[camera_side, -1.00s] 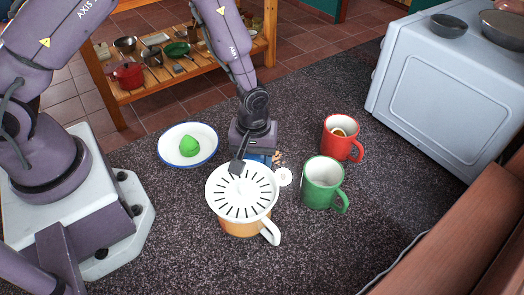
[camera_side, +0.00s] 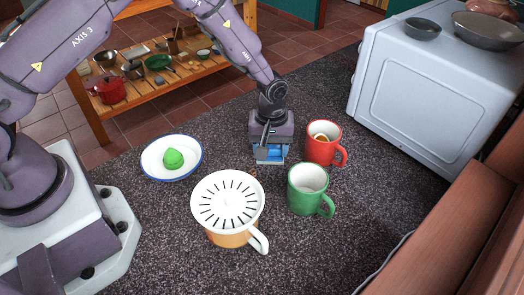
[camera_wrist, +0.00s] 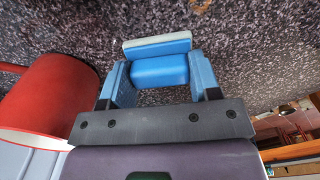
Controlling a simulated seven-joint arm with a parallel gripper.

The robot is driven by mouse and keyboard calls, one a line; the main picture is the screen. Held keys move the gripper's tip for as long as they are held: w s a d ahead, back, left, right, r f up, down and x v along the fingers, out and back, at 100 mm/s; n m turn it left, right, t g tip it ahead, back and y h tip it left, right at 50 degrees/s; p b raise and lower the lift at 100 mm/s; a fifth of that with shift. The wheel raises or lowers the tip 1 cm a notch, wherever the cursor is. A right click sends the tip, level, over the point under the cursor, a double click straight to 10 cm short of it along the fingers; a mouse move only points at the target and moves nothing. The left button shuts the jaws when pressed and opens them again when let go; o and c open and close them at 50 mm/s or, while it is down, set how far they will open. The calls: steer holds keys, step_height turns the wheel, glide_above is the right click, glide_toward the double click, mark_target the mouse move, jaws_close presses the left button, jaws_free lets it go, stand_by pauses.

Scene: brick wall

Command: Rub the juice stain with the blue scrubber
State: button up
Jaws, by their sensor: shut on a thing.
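In the side view my gripper (camera_side: 271,150) points down at the dark speckled counter, just left of the red mug. It is shut on the blue scrubber (camera_side: 270,155), whose lower edge is at or very near the counter; contact is unclear. The wrist view shows the scrubber (camera_wrist: 160,69) held between both blue fingers, with a pale layer along its far edge. A small brownish patch (camera_side: 252,173) lies on the counter left of and nearer than the gripper, behind the juicer. It may be the juice stain; any part under the scrubber is hidden.
The red mug (camera_side: 322,151) stands close right of the gripper, and the green mug (camera_side: 307,183) is nearer. A white-lidded orange juicer (camera_side: 228,204) stands front left.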

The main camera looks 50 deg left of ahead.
steer(key=shift+w, duration=0.4)
steer(key=shift+s+d, duration=0.15)
steer(key=shift+d, duration=0.25)
steer(key=shift+s, duration=4.65)
steer(key=shift+w, duration=4.6)
steer(key=shift+w+r, duration=0.1)
steer(key=shift+w, duration=0.1)
steer(key=shift+s+r, duration=0.1)
steer(key=shift+r, duration=3.8)
